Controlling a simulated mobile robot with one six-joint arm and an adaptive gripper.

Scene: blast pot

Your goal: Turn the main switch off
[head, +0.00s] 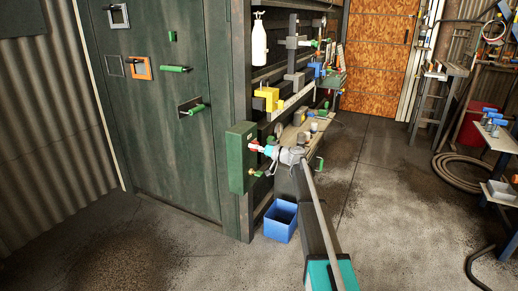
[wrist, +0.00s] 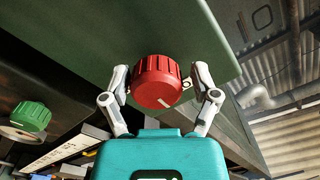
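The main switch looks to be the red ribbed knob (wrist: 157,82) on the face of a green box (wrist: 100,28). A pale mark shows on the knob's rim, low in the wrist view. My gripper (wrist: 160,76) is open, with one finger on each side of the knob. A small gap shows between each fingertip and the knob. In the head view, the green box (head: 237,165) is on the corner post of the cabinet, and the red knob (head: 254,146) is partly hidden by my gripper (head: 260,148).
A smaller valve with a green handle (wrist: 31,116) shows at left in the wrist view. In the head view, a blue bin (head: 281,222) stands on the floor below the box. Cluttered shelves lie behind my arm.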

